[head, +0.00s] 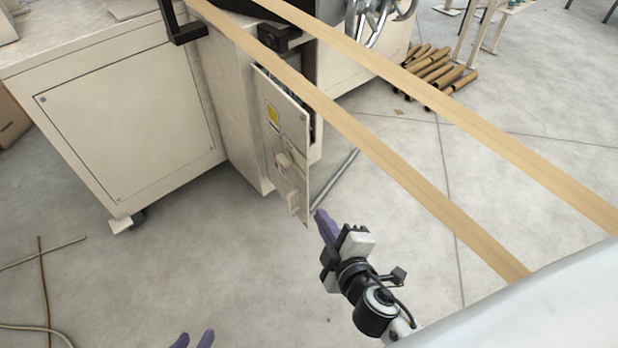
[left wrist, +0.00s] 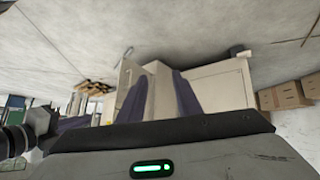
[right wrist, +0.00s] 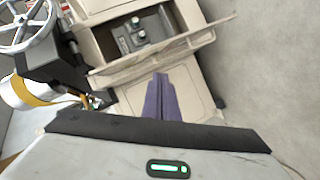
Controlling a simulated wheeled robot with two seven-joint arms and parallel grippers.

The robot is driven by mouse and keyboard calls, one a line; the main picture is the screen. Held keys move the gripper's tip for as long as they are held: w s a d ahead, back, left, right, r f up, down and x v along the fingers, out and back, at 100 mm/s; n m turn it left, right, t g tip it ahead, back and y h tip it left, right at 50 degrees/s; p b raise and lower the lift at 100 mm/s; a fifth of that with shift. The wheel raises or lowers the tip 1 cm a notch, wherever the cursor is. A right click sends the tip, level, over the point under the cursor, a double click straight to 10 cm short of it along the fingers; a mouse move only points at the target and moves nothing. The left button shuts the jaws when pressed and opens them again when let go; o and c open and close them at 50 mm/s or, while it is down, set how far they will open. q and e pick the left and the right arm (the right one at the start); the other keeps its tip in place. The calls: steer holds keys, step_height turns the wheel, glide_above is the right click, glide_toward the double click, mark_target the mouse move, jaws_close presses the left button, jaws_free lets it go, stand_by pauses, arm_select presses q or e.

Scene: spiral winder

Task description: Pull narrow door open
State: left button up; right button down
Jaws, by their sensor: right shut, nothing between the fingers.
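The narrow door (head: 284,150) is a cream panel with a yellow label, standing ajar on the machine cabinet. A dark gap shows along its right side in the head view. In the right wrist view the door (right wrist: 165,52) is seen edge-on, with the compartment (right wrist: 143,30) and its fittings open behind it. My right gripper (head: 320,218) is shut and empty, its purple fingertips close to the door's lower edge; I cannot tell whether they touch it. It also shows in the right wrist view (right wrist: 160,80). My left gripper (head: 193,340) is open and empty, low over the floor, away from the door.
Two long tan strips (head: 440,215) run diagonally above the door and my right arm. The wide cabinet (head: 130,125) stands left of the door. Cardboard tubes (head: 437,68) lie behind at right. Cables (head: 42,285) lie on the left floor. Floor in front is clear.

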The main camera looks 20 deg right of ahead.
mark_target(306, 159)
steer(key=w+r+n+t+b, duration=0.1)
steer(key=w+n, duration=0.1)
steer(key=w, duration=0.3)
steer(key=w+d+n+t+b, duration=0.1)
steer(key=w+n, duration=0.1)
steer(key=w, duration=0.3)
steer(key=w+d+r+n+t+b, duration=0.1)
steer(key=w, duration=0.5)
steer(key=shift+d+r+n+t+b, duration=0.1)
steer(key=shift+r+n+t+b, duration=0.25)
steer(key=shift+n+t+b, duration=0.05)
